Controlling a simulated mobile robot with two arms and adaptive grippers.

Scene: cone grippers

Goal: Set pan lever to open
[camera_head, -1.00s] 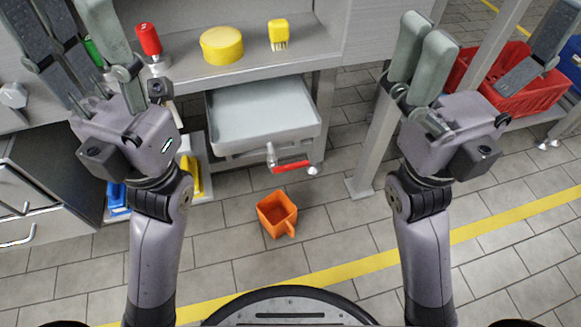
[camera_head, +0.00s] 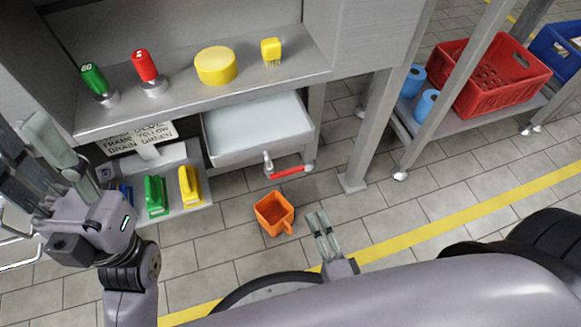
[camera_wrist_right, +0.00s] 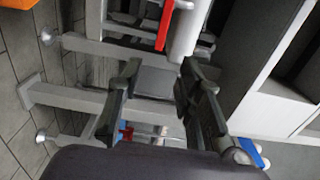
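The grey pan (camera_head: 258,128) hangs under the workbench. The pan lever (camera_head: 289,171) has a red handle and sits on a metal valve at the pan's front, roughly level with the pan's front edge. In the right wrist view the red lever (camera_wrist_right: 165,24) shows at the top, beside a pale cylinder. My right gripper (camera_head: 319,216) is in front of the lever and apart from it, with its fingers pointing toward the bench. In the wrist view its fingers (camera_wrist_right: 161,68) are spread and empty. My left gripper (camera_head: 22,132) is open and empty at the far left.
Green (camera_head: 95,80) and red (camera_head: 145,67) knobs, a yellow cylinder (camera_head: 215,65) and a yellow brush (camera_head: 271,51) are on the bench. A metal leg (camera_head: 378,125) stands right of the pan.

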